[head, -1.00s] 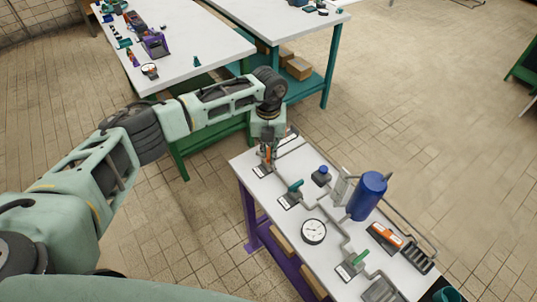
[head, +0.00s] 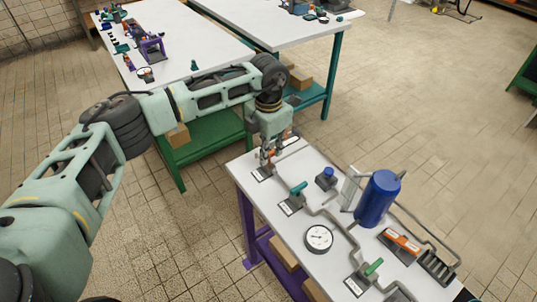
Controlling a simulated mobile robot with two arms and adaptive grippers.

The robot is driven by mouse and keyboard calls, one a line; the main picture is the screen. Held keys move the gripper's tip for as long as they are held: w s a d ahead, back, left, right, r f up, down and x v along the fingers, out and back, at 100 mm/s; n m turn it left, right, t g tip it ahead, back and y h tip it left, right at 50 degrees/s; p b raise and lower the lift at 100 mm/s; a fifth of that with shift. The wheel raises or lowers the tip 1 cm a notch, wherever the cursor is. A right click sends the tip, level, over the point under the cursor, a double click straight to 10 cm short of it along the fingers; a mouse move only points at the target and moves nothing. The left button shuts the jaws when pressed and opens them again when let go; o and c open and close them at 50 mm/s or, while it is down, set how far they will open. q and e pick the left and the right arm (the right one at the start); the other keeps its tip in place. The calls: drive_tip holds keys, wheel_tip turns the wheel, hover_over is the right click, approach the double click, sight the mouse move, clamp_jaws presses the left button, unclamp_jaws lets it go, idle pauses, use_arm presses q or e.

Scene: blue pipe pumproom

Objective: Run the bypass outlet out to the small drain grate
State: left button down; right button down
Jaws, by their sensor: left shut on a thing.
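My left gripper (head: 268,151) points down at the far-left corner of the white bench top (head: 245,180), shut on a small orange-marked fitting there that it mostly hides. A small base plate (head: 263,173) with a label shows below the fingers. Grey pipes (head: 328,214) run along the bench to a valve with a teal handle (head: 298,188) and one with a green handle (head: 373,267). Dark slotted grates lie at the right end (head: 436,266) and near the front edge (head: 400,292). I cannot tell which is the small drain grate. My right gripper is not in view.
A blue cylinder (head: 378,198), a round gauge (head: 318,238), a blue-capped fitting (head: 326,178) and an orange-handled block (head: 400,241) stand on the bench. Two other white tables (head: 205,50) (head: 300,30) stand behind.

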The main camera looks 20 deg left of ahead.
use_arm(q)
drive_tip(key=shift+w+r+m+b, duration=0.15)
drive_tip(key=shift+m+b, duration=0.15)
drive_tip(key=shift+m, duration=0.2)
drive_tip(key=c, duration=1.8)
unclamp_jaws()
drive_tip(key=shift+c, duration=0.2)
wheel_tip(320, 180, up, 12)
